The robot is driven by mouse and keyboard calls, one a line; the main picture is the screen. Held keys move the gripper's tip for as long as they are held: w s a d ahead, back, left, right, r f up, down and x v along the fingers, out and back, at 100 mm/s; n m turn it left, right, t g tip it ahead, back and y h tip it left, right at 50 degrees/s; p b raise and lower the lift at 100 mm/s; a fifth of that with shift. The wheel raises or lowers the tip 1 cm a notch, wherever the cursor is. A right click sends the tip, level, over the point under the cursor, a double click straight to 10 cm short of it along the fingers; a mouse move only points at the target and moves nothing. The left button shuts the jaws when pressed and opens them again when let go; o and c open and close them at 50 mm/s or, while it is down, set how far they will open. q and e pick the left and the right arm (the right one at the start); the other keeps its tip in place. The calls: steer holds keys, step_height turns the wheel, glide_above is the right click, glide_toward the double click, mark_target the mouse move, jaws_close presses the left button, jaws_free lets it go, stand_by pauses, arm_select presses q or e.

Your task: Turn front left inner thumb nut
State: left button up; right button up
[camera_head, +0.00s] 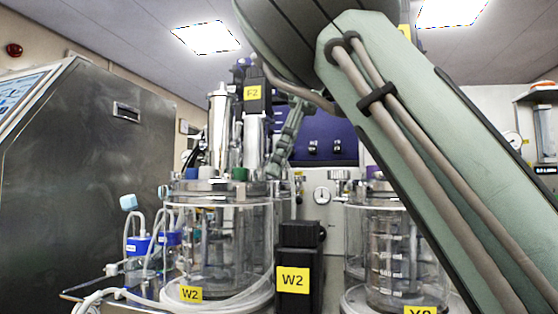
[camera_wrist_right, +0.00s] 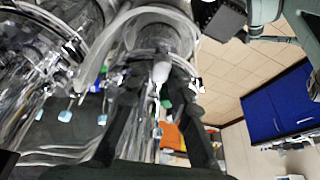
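The left glass vessel (camera_head: 225,245) with a metal lid (camera_head: 225,188) stands left of centre in the head view, labelled W2. My right gripper (camera_head: 272,175) reaches down at the right edge of this lid and shows small, partly among the fittings. In the right wrist view its two dark fingers (camera_wrist_right: 157,85) are spread apart, with a pale rounded piece (camera_wrist_right: 160,72) between or just beyond the tips. I cannot tell whether they touch it. The front left inner thumb nut cannot be picked out surely among the lid fittings. My left gripper is out of view.
A second glass vessel (camera_head: 392,255) stands to the right, partly behind my right arm. A black block (camera_head: 300,262) labelled W2 stands between the vessels. A large steel cabinet (camera_head: 85,165) fills the left. Tall fittings (camera_head: 220,130) and clear tubing (camera_head: 140,298) crowd the left vessel.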

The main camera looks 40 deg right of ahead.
jaws_close()
steer(key=n+g, duration=0.1)
steer(key=n, duration=0.2)
steer(key=shift+r+y, duration=0.1)
steer(key=shift+y, duration=0.2)
steer(key=shift+w+n+g, duration=0.1)
steer(key=shift+n+g, duration=0.3)
steer(key=shift+n, duration=0.9)
steer(key=shift+f, duration=0.2)
steer(key=o, duration=0.6)
jaws_free()
